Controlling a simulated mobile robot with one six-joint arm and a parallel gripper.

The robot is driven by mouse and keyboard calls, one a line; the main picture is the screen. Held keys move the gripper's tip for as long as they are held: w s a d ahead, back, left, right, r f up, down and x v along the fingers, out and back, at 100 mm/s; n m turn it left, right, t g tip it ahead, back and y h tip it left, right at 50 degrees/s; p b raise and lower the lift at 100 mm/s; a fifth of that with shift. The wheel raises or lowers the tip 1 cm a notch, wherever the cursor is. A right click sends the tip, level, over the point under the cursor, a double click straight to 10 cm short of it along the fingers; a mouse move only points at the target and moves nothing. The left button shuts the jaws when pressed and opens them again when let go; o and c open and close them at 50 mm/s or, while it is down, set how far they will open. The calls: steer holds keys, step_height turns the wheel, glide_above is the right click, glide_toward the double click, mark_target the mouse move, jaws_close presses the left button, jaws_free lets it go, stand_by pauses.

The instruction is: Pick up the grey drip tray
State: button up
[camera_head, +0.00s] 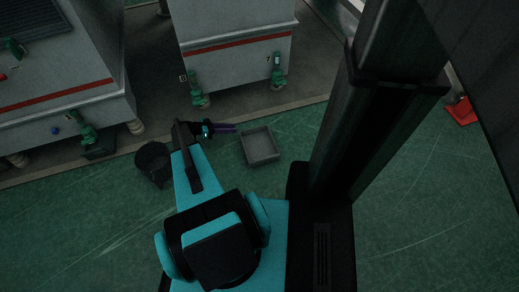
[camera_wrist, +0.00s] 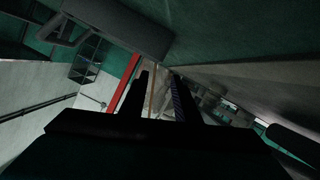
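The grey drip tray (camera_head: 262,147) is a shallow, square, open tray lying on the green floor in the head view, in front of the middle machine. It looks empty. My gripper (camera_head: 228,128) is just left of the tray, apart from it, with its fingers pointing right. In the wrist view my gripper (camera_wrist: 160,85) shows two dark fingers standing apart with nothing between them. I cannot clearly make out the tray in the wrist view.
A black bucket (camera_head: 153,161) stands left of my arm. Grey machines (camera_head: 235,50) with green valves (camera_head: 197,91) stand behind. A dark tray (camera_head: 101,146) lies under the left machine's valve. The floor in front of the tray is clear.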

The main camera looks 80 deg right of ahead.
mark_target(248, 135)
steer(key=shift+b+x, duration=0.45)
steer(key=shift+x, duration=1.9)
steer(key=shift+s+f, duration=0.1)
steer(key=shift+b+x, duration=1.05)
steer(key=shift+x, duration=1.4)
steer(key=shift+f, duration=0.1)
jaws_close()
